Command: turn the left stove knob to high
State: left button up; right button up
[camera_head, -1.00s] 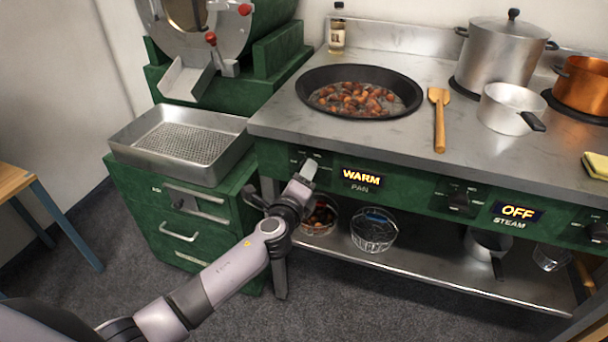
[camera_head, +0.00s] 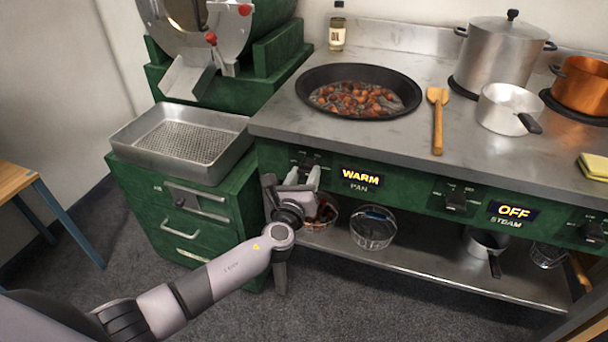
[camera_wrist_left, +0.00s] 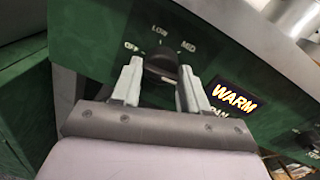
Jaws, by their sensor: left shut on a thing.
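The left stove knob (camera_head: 305,162) is a dark knob on the green front panel, left of a lit display (camera_head: 361,178) reading WARM, with PAN below it. In the left wrist view the knob (camera_wrist_left: 160,66) sits under the marks OFF, LOW and MID; its pointer is hard to read. My left gripper (camera_head: 303,176) is at the knob, with one pale finger on each side of it. In the wrist view the gripper (camera_wrist_left: 159,76) is shut on the knob; its fingers hide part of the sides. My right gripper is not in view.
A black pan of chestnuts (camera_head: 358,68) sits above the knob on the stove top (camera_head: 290,122). A second knob (camera_head: 456,200) is beside a display reading OFF (camera_head: 517,212). A lower shelf (camera_head: 420,262) holds baskets. Green drawers (camera_head: 180,225) stand close on the left.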

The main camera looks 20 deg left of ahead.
pick_arm(q)
jog(key=shift+d+r+m, duration=0.1)
jog(key=shift+m, duration=0.5)
jog(key=o, duration=1)
jog(key=shift+s, duration=0.3)
jog(key=s+p, duration=0.1)
jog(key=s, duration=0.5)
jog(key=shift+s, duration=0.3)
jog(key=shift+d, duration=0.1)
